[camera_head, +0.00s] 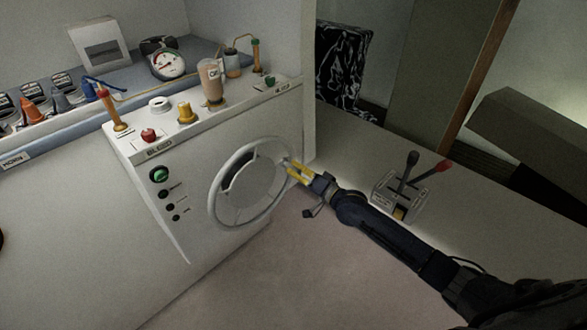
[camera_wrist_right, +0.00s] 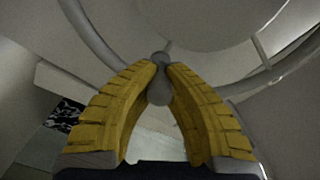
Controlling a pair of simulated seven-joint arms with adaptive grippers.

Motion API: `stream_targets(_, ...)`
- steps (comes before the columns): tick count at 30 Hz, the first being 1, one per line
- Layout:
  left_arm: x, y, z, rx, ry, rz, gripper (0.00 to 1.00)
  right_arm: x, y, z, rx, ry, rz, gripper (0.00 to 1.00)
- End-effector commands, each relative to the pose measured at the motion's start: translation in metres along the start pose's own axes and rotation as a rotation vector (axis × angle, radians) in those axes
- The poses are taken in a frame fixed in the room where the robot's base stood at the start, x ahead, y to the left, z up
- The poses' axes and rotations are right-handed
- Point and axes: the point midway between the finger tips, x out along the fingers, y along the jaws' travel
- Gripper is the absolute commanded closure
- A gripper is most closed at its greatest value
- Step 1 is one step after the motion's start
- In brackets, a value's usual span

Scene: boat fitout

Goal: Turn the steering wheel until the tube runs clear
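The steering wheel (camera_head: 216,192) is a grey ring on the front of the white console. My right gripper (camera_head: 290,165), with yellow fingers, is at the wheel's right rim. In the right wrist view its fingertips (camera_wrist_right: 161,66) close in on a small grey knob (camera_wrist_right: 160,90) at the rim of the wheel (camera_wrist_right: 92,38). A thin amber tube (camera_head: 188,89) runs along the console top to a cup of brown fluid (camera_head: 212,82); whether the fluid inside it is clear is too small to tell. My left gripper is not in view.
The console top holds a red button (camera_head: 149,135), a yellow fitting (camera_head: 185,112) and a white ring (camera_head: 160,104). A round gauge (camera_head: 167,63) stands behind. A lever box (camera_head: 400,194) with black and red handles stands right of the wheel, close to my right arm.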

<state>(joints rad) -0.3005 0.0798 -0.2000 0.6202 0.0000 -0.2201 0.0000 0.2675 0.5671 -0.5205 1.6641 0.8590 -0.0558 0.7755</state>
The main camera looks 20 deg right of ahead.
Motion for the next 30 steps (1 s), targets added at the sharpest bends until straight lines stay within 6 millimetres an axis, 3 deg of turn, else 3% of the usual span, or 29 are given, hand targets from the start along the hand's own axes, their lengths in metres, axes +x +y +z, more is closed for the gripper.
stream_targets(1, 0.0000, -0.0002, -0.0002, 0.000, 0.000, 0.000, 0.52, -0.0005, -0.0006, 0.0109, 0.007, -0.015, 0.000, 1.00)
stream_targets(8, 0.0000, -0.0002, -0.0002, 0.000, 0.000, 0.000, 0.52, -0.0002, -0.0015, 0.0110, 0.006, -0.015, -0.002, 1.00)
stream_targets(9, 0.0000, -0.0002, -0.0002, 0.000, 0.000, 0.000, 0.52, -0.0002, -0.0017, 0.0110, 0.006, -0.015, -0.002, 0.91)
stream_targets(18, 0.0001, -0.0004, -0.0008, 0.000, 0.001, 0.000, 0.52, 0.0003, -0.0017, 0.0079, 0.004, -0.011, -0.002, 0.56)
stream_targets(30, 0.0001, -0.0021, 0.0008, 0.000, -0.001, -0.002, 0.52, -0.0074, -0.0010, 0.0042, 0.002, -0.006, -0.002, 0.56)
